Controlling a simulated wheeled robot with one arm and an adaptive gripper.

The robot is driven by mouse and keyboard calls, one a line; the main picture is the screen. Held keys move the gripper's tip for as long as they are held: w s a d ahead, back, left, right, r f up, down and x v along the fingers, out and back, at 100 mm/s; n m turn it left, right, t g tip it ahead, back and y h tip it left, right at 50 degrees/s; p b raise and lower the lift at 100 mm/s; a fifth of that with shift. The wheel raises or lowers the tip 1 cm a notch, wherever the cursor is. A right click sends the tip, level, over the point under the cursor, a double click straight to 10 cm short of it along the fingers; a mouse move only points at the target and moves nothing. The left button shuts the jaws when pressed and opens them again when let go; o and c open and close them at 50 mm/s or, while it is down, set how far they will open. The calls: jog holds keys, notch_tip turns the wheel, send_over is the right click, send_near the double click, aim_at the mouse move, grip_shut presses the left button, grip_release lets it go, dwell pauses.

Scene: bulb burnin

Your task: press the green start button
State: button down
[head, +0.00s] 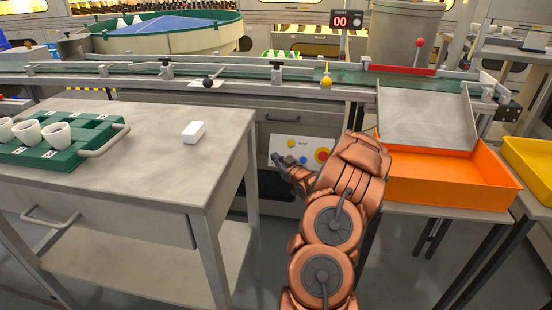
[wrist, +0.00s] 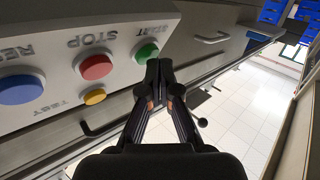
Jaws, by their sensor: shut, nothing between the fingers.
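The green start button (wrist: 146,53) shows in the wrist view on a pale control panel (wrist: 150,18), beside an upside-down START label. My gripper (wrist: 159,66) is shut and empty. Its fingertips appear just right of and below the green button; I cannot tell whether they touch it. In the head view my gripper (head: 276,158) is at the left side of the panel (head: 308,143) under the conveyor, and the green button does not show, seemingly hidden behind the gripper.
A red STOP button (wrist: 96,67), a yellow TEST button (wrist: 95,97) and a blue RESET button (wrist: 20,90) sit nearby. A grey table (head: 150,155) with a white box (head: 193,132) stands left. An orange bin (head: 445,180) stands right.

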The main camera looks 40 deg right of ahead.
jog(key=shift+s+a+r, duration=0.25)
jog(key=shift+a+r, duration=0.05)
jog(key=shift+a, duration=0.1)
jog(key=shift+s+a+r, duration=0.65)
jog(key=shift+a, duration=0.25)
jog(key=shift+s+a+r, duration=0.6)
jog(key=shift+a, duration=0.25)
